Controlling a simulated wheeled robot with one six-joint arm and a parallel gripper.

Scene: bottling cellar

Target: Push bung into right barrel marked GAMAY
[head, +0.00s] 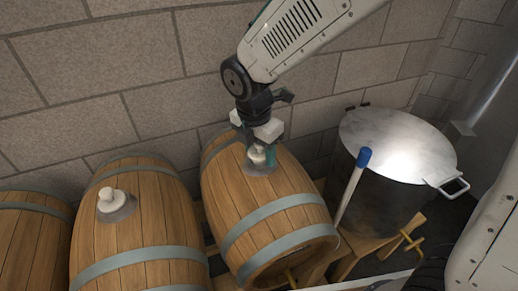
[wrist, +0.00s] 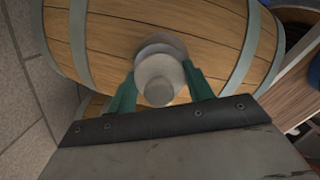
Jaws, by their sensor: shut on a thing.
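The right barrel (head: 262,200) is wooden with grey hoops; no GAMAY marking is legible. Its top has a grey bung-hole plate (head: 259,169). A pale bung (head: 257,154) stands upright at that plate; how deep it sits in the hole cannot be told. My gripper (head: 263,153) reaches down from above and is shut on the bung. In the wrist view the round bung top (wrist: 158,79) sits between the two green fingers, over the barrel (wrist: 100,35) and its grey plate.
The middle barrel (head: 140,225) has its own pale bung (head: 108,195) in its top. Another barrel (head: 30,240) is at the far left. A lidded steel pot (head: 395,145) and a blue-tipped rod (head: 353,185) are close on the right. A stone wall (head: 110,70) stands behind.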

